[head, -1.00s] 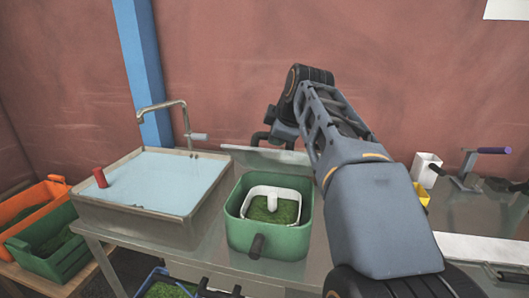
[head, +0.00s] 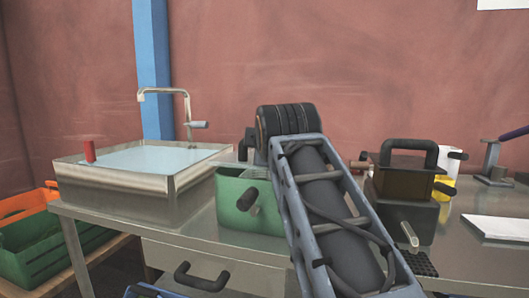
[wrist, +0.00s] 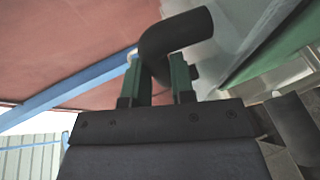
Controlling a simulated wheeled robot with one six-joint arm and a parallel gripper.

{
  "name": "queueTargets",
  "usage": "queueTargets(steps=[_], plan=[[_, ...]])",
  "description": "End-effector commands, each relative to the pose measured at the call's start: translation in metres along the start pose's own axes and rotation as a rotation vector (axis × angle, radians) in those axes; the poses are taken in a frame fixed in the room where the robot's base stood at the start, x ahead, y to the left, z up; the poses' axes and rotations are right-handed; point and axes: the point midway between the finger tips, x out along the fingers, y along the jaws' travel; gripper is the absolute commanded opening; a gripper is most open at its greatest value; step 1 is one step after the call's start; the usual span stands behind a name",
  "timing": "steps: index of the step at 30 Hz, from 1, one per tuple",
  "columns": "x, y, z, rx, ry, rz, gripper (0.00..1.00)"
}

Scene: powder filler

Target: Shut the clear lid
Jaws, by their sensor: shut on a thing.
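In the wrist view my gripper (wrist: 158,68) has its green-tipped fingers shut on a thick black curved handle (wrist: 180,32). A pale, see-through panel (wrist: 222,40), apparently the clear lid, shows to the right of the handle. How the handle joins it is not clear. A green wall (wrist: 282,40) lies beyond it, at the right. In the head view the green bin (head: 228,190) stands on the metal table, left of my arm.
A metal sink (head: 120,193) with a tap (head: 187,105) stands left of the bin. A dark box (head: 405,185) with a black handle stands right of my arm. A lever press (head: 495,165) and white tray (head: 495,228) are farther right. Orange and green crates are lower left.

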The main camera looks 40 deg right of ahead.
Motion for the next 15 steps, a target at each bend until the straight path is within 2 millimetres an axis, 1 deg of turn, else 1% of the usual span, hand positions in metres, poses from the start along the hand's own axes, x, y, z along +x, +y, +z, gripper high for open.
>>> queueTargets(steps=[1, 3, 9, 15], plan=[[0.002, -0.010, 0.001, 0.000, -0.002, -0.002, 0.00], [0.002, -0.014, 0.001, 0.001, -0.002, -0.003, 0.00], [0.003, -0.022, 0.002, 0.001, -0.002, -0.008, 0.00], [0.003, -0.025, 0.001, 0.002, -0.002, -0.014, 0.00]])
